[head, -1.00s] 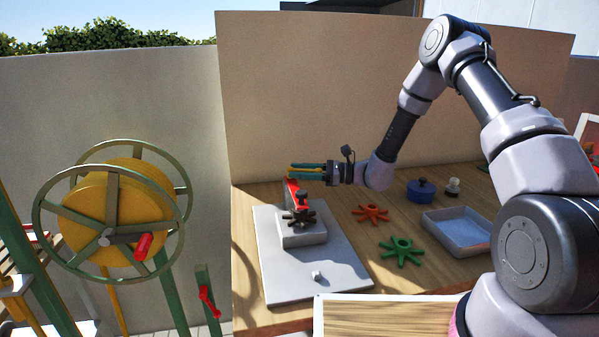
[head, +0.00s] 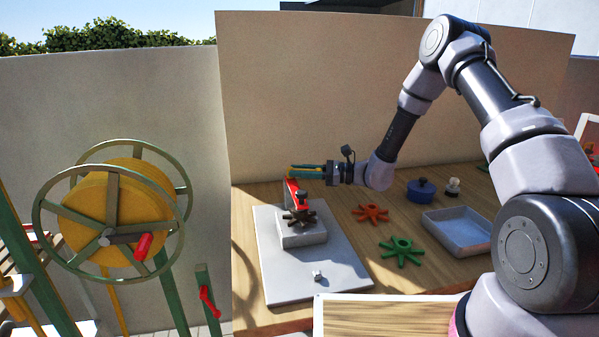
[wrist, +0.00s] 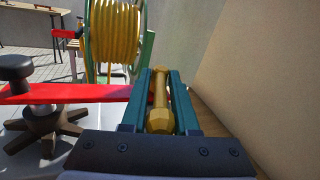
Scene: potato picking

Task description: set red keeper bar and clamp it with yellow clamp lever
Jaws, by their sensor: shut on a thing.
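My gripper (head: 306,171) is shut on the yellow clamp lever (wrist: 159,100), which lies between its green fingers in the wrist view. The red keeper bar (head: 291,190) lies across the top of the grey block (head: 303,236). In the wrist view the red keeper bar (wrist: 80,93) runs sideways from a dark knob to beside the fingers. A dark brown star-shaped part (head: 299,217) sits on the block under the bar. The lever's base is hidden behind the fingers.
The block stands on a pale plate (head: 335,281). Orange (head: 371,213) and green (head: 401,252) star-shaped parts, a blue pot (head: 421,190) and a blue-grey tray (head: 462,232) lie to the right. A wall stands close behind my gripper.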

